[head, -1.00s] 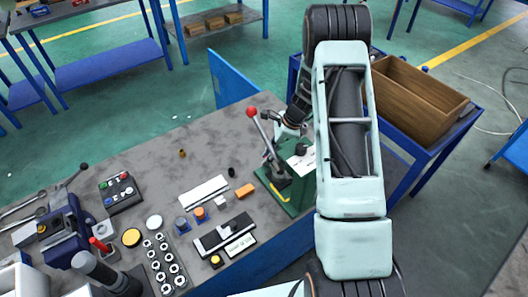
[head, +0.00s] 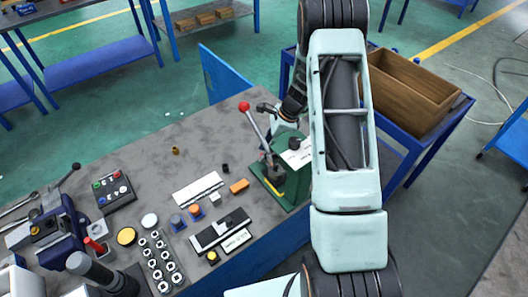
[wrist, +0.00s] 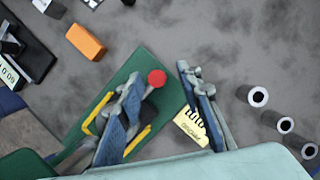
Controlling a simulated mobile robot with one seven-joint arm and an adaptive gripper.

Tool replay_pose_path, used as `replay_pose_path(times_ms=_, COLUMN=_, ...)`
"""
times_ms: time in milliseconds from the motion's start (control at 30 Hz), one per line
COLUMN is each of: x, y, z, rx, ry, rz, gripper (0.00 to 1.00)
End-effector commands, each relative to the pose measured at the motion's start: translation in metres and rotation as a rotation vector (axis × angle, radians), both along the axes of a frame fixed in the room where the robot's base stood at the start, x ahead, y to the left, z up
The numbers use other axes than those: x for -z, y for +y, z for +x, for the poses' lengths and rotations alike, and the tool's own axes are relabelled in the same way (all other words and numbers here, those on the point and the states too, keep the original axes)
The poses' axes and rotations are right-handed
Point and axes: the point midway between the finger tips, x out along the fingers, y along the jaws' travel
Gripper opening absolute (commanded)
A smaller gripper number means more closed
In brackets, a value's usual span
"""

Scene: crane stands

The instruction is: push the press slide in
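The press (head: 285,175) has a green base, a lever with a red knob (head: 244,106) and a pale label plate (head: 299,154). I cannot single out its slide. In the wrist view the green base (wrist: 93,122) lies under my gripper, with yellow edges on it. My gripper (wrist: 160,78) is open, its blue-padded fingers well apart with nothing held. The red knob (wrist: 157,78) shows between the fingertips; I cannot tell whether they touch. A yellow label plate (wrist: 190,128) shows by the right finger. In the head view my arm hides part of the press.
An orange block (head: 239,186), a white bar (head: 198,188) and a black-and-white rail (head: 220,230) stand left of the press. Dark hollow cylinders (wrist: 258,97) lie to the right in the wrist view. A wooden crate (head: 412,88) is beyond. The bench behind the press is mostly clear.

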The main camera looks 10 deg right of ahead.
Motion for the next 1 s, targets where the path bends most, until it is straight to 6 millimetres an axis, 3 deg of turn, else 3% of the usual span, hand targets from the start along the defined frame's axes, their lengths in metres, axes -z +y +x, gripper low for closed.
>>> replay_pose_path(times_ms=300, x=-0.063, y=-0.026, z=-0.004, rx=0.003, ry=-0.005, rz=-0.003, gripper=0.33)
replay_pose_path(times_ms=500, x=-0.091, y=-0.038, z=-0.007, rx=0.003, ry=-0.002, rz=-0.003, gripper=0.33)
replay_pose_path(times_ms=1000, x=-0.100, y=-0.041, z=-0.008, rx=0.000, ry=-0.001, rz=-0.001, gripper=0.33)
